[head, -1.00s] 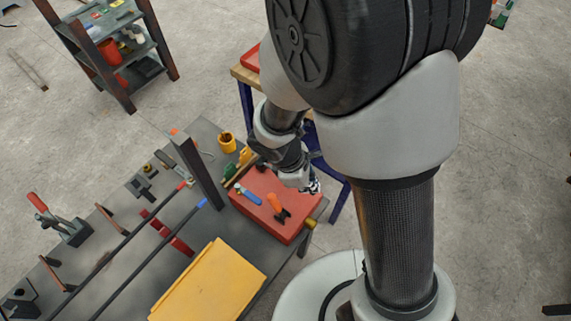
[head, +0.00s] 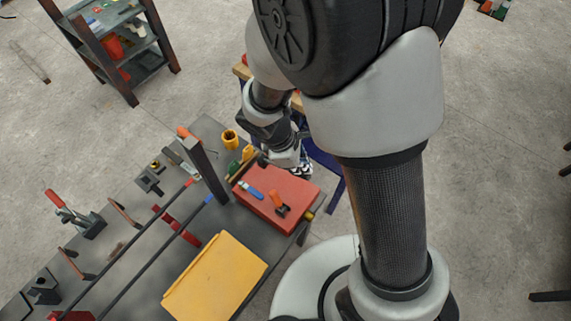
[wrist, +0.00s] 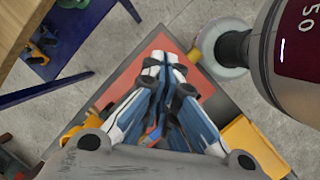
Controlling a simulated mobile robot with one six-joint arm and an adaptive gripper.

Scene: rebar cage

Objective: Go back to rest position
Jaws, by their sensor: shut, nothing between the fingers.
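My gripper (wrist: 165,68) points down in the wrist view, its blue, white and black fingers shut together with nothing between them. In the head view my gripper (head: 303,168) shows only in part, behind my arm, at the far right edge of the red box (head: 268,205). The red box also shows below the fingers in the wrist view (wrist: 208,92). A blue-handled tool (head: 250,190) and an orange-handled tool (head: 276,200) lie on the box, apart from my gripper.
A blue-legged table (head: 330,170) stands close behind my gripper. A shelf rack (head: 112,45) stands at the back left.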

